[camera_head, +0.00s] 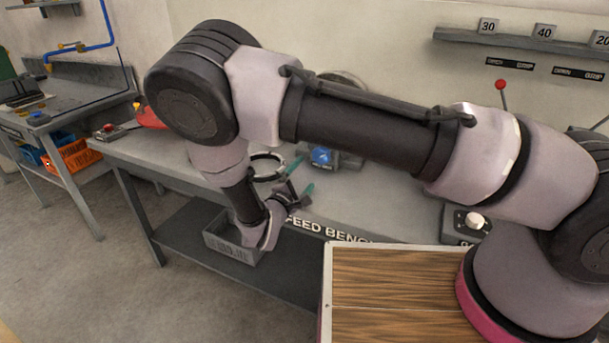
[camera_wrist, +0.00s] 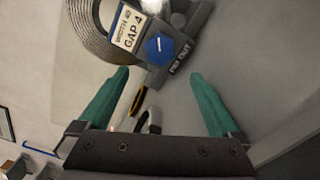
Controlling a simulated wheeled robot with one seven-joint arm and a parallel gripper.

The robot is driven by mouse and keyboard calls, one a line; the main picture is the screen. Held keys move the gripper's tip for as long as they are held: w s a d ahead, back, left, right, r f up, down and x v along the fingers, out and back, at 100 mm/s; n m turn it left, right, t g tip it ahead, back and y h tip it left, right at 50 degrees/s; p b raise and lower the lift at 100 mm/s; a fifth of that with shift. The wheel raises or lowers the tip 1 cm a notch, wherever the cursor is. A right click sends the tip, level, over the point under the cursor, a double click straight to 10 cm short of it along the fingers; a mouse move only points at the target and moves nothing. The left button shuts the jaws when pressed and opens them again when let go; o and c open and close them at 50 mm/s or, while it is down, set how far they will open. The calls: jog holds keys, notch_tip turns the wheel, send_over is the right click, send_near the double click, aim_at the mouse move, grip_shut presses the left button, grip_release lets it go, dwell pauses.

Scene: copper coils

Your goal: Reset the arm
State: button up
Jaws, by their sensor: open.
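My gripper (camera_head: 299,180) hangs over the front part of the feed bench (camera_head: 395,207) in the head view. In the wrist view my gripper (camera_wrist: 160,90) has its two teal fingers spread wide apart, with nothing held between them. My arm reaches across the head view from the right, bends at the upper left and comes down to the gripper. The arm hides part of the bench and the wall behind it.
A device with a blue knob (camera_head: 321,156) stands on the bench, and its label reads "GAP 4" in the wrist view (camera_wrist: 130,28). A coil (camera_wrist: 92,25) sits beside it. A grey bin (camera_head: 222,243) is on the lower shelf. A wood-topped surface (camera_head: 390,290) is in front.

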jog(key=s+d+r+m+g+h, duration=0.1)
jog(key=d+r+m+g+h, duration=0.1)
jog(key=d+r+m+g, duration=1.6)
jog(key=s+d+r+m+t+y, duration=0.1)
jog(key=s+d+r+t+y, duration=0.1)
jog(key=r, duration=0.5)
jog(key=s+d+r+m+t+y, duration=0.2)
jog(key=s+d+r+t+y, duration=0.1)
jog(key=s+d+r, duration=0.4)
jog(key=s+d+r+m+t+y, duration=0.2)
jog(key=s+d+r+t+y, duration=0.1)
jog(key=r, duration=0.5)
jog(key=s+d+y, duration=0.1)
jog(key=s+y, duration=0.1)
jog(key=s, duration=0.1)
jog(key=shift+s+d+r, duration=0.15)
jog(key=shift+s+r, duration=0.2)
jog(key=shift+r, duration=0.05)
